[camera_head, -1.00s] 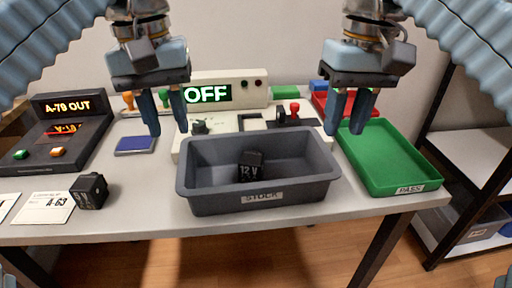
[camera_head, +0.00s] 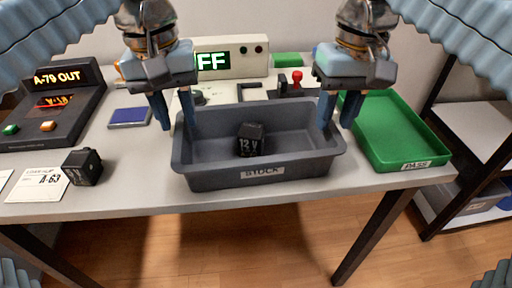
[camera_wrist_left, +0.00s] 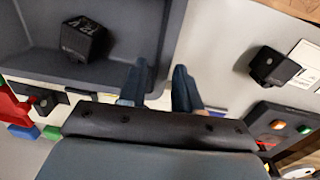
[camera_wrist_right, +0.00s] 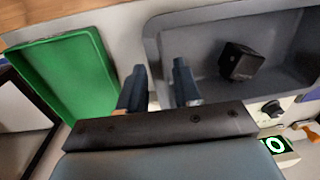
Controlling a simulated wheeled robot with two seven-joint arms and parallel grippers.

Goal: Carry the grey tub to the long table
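The grey tub (camera_head: 260,177), labelled STOCK, sits on a light grey table (camera_head: 130,190) near its front edge. A black 12 V block (camera_head: 250,140) lies inside it. My left gripper (camera_head: 179,124) is open at the tub's left wall, one finger on each side of the rim; the left wrist view shows the rim between its fingers (camera_wrist_left: 160,80). My right gripper (camera_head: 335,124) is open at the right wall; its fingers (camera_wrist_right: 158,85) also straddle the rim. I cannot tell whether the fingers touch the tub, or whether this is the long table.
A green tray (camera_head: 392,130) stands close right of the tub. A black block (camera_head: 83,166), a card (camera_head: 40,184) and a sign console (camera_head: 55,110) are at left. A panel reading OFF (camera_head: 232,58) is behind. A shelf rack (camera_head: 475,130) stands right.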

